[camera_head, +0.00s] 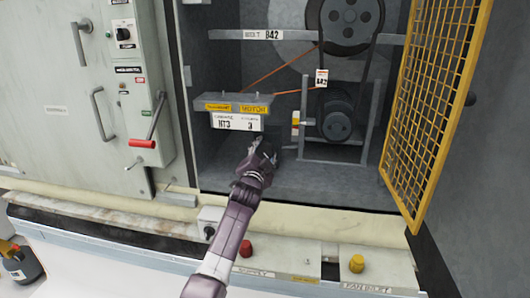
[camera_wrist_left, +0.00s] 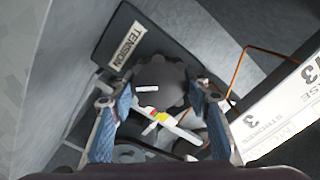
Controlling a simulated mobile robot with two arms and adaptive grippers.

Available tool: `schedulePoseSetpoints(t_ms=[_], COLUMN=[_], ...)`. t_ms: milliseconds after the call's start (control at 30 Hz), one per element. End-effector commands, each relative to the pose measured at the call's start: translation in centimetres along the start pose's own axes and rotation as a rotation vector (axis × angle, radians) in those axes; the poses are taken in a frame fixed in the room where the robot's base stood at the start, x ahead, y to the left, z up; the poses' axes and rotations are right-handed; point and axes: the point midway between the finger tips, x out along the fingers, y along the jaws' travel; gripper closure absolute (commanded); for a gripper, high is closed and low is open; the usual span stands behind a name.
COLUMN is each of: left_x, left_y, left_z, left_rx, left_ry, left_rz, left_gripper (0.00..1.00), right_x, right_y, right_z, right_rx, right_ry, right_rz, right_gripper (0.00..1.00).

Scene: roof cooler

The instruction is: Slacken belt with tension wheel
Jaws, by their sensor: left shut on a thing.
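The tension wheel (camera_wrist_left: 160,78), a dark scalloped knob, sits beside a plate marked TENSION (camera_wrist_left: 127,46) in the left wrist view. My left gripper (camera_head: 262,157) reaches into the cabinet below the label box; its blue-padded fingers (camera_wrist_left: 160,108) are shut on the wheel, one on each side. In the head view the gripper mostly hides the wheel. A large upper pulley (camera_head: 345,20) and a smaller lower pulley (camera_head: 336,118) stand to the right. A dark belt strand (camera_head: 320,60) appears to run between them, near a small white tag (camera_head: 321,78). My right gripper is out of view.
The label box (camera_head: 236,103) overhangs just above my left gripper. Thin orange lines (camera_head: 285,68) run from it toward the pulleys. A yellow mesh door (camera_head: 435,110) stands open at right. A red-handled lever (camera_head: 142,143) is at left. Red (camera_head: 246,248) and yellow (camera_head: 356,264) buttons line the front ledge.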

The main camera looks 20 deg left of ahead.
Motion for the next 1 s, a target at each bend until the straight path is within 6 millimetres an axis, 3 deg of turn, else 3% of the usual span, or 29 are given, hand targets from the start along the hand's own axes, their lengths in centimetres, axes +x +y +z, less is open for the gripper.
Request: schedulePoseSetpoints(t_ms=[500, 1000], left_x=[-0.02, -0.02], left_y=[0.07, 0.08], left_z=[0.14, 0.25], left_rx=[-0.379, -0.469], left_ry=[-0.003, -0.005], left_rz=[0.002, 0.003], left_gripper=[0.81, 0.81], right_x=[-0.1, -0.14], right_y=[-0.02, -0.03], right_z=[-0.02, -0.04], right_rx=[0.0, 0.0], right_ry=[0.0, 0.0], right_rz=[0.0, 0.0], right_gripper=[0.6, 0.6])
